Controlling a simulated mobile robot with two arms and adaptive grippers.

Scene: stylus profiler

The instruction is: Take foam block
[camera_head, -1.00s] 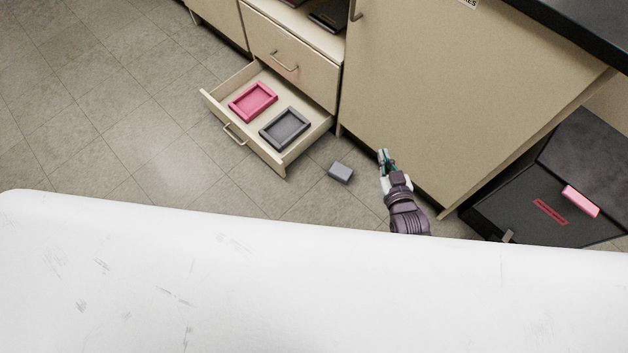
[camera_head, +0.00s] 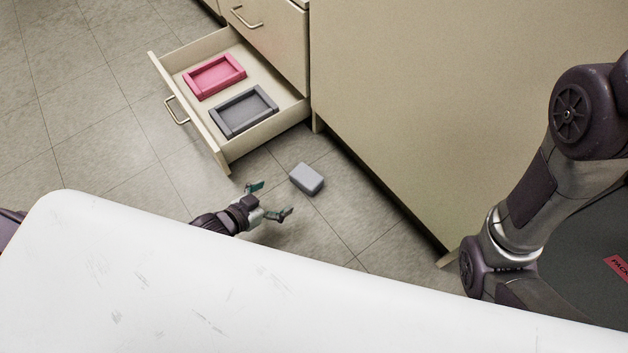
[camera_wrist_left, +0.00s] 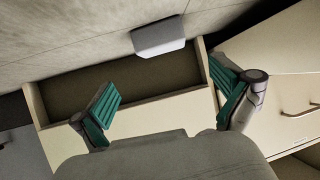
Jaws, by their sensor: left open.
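The foam block (camera_head: 307,179) is a small grey block lying on the floor by the open drawer. It also shows in the left wrist view (camera_wrist_left: 158,37), at the top between my fingers and beyond their tips. My left gripper (camera_head: 272,200) is open and empty, low beyond the table edge, just left of the block and apart from it. In the left wrist view my left gripper (camera_wrist_left: 168,95) has its two teal-padded fingers spread wide. My right gripper is not in view.
The open drawer (camera_head: 224,158) holds a pink tray (camera_head: 192,88) and a grey tray (camera_head: 222,130). A beige cabinet (camera_head: 420,100) stands right of the block. The white tabletop (camera_head: 200,290) fills the foreground. An arm of mine crosses the right side, before a dark case with a red label (camera_head: 617,265).

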